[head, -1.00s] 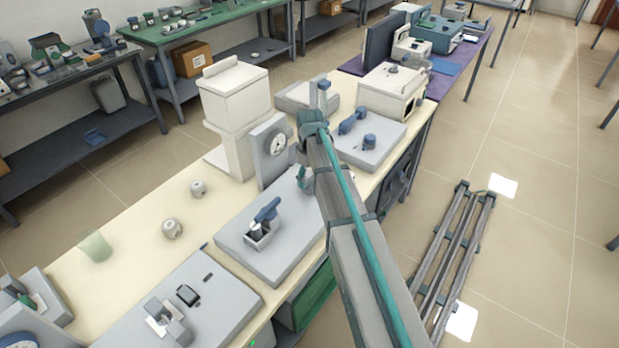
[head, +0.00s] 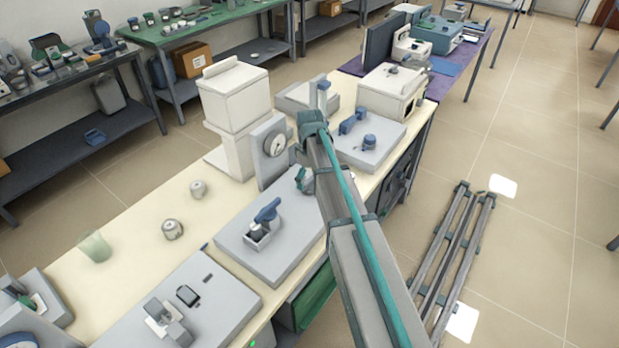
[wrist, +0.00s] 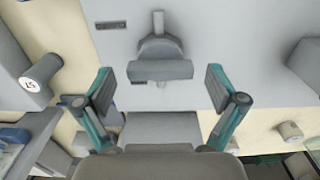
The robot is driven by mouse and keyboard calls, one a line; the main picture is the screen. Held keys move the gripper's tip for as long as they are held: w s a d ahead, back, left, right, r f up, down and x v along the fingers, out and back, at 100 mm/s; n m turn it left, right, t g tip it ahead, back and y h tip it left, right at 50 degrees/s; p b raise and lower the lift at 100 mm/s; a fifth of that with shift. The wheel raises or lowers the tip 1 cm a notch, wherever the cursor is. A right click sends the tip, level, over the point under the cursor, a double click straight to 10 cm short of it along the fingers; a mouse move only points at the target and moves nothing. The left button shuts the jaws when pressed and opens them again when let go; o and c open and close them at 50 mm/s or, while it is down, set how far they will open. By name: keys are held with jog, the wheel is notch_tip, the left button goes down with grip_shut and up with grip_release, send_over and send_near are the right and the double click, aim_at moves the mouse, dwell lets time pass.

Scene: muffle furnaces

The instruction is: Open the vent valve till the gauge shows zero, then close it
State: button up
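A round white gauge (head: 275,146) with a dark needle stands on an upright grey block at the middle of the bench in the head view; its reading is too small to tell. A blue lever (head: 267,210) sits on a grey panel (head: 285,258) in front of it; I cannot tell whether this is the vent valve. In the wrist view, my gripper (wrist: 160,88) is open, its two teal fingers apart with nothing between them. A grey handle (wrist: 160,70) on a pale grey panel lies beyond and between the fingertips. My arm partly hides the gripper in the head view.
Another grey panel with blue handles (head: 368,140) lies to the right of my arm. A white furnace (head: 232,105) stands behind the gauge. Two small pots (head: 172,229) and a translucent cup (head: 95,246) stand on the bench's left part, with bare surface around them.

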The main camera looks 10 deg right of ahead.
aim_at(309, 179)
jog(key=shift+r, duration=0.15)
notch_tip(309, 179, up, 12)
dwell(0.7)
dwell(0.5)
